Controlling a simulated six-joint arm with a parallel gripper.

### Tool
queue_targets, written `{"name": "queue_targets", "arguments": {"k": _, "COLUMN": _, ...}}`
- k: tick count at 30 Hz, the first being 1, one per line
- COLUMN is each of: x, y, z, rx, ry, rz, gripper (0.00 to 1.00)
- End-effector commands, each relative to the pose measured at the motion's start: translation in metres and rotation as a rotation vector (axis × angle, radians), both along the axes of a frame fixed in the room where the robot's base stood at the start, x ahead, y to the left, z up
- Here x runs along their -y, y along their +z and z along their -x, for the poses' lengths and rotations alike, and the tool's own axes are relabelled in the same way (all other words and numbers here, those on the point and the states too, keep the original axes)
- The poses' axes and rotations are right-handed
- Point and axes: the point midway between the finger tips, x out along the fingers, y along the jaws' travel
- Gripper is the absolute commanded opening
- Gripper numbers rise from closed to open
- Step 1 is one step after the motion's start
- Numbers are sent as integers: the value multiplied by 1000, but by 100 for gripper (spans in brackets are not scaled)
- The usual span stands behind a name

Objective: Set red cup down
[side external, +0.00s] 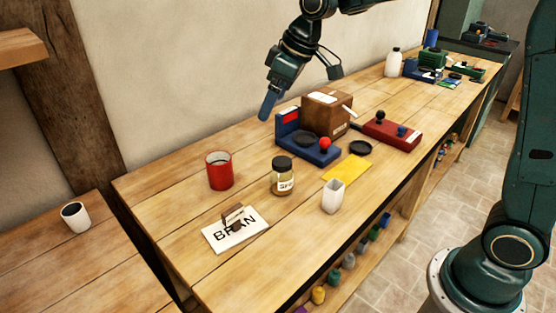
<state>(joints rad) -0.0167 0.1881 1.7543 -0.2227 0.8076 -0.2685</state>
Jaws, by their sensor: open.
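The red cup (219,171) stands upright on the wooden bench (165,190), toward its left end, with its open top showing. My gripper (268,106) hangs above the bench, up and to the right of the cup and apart from it. It points down. Its jaws are open, though the gap between the fingers is hard to see from this side, and nothing shows between them.
A blue device (318,152), brown box (327,112), white cup (333,196) and red device (392,134) stand farther right. Bare bench lies left of the cup.

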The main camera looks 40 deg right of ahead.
Motion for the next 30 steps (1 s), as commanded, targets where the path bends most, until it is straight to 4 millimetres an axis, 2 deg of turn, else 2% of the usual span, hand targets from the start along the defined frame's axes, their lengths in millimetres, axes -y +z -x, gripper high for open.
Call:
{"name": "queue_targets", "arguments": {"k": 1, "x": 3, "y": 8, "z": 14, "rx": 7, "ry": -18, "rz": 0, "gripper": 84}}
{"name": "queue_targets", "arguments": {"k": 6, "x": 11, "y": 25, "z": 58, "rx": 15, "ry": -88, "rz": -2, "gripper": 84}}
{"name": "queue_targets", "arguments": {"k": 15, "x": 25, "y": 38, "z": 138, "rx": 35, "ry": -211, "rz": -9, "gripper": 84}}
{"name": "queue_targets", "arguments": {"k": 23, "x": 37, "y": 33, "z": 206, "rx": 53, "ry": -318, "rz": -21, "gripper": 84}}
{"name": "queue_targets", "arguments": {"k": 30, "x": 46, "y": 16, "z": 261, "rx": 69, "ry": -410, "rz": -35, "gripper": 84}}
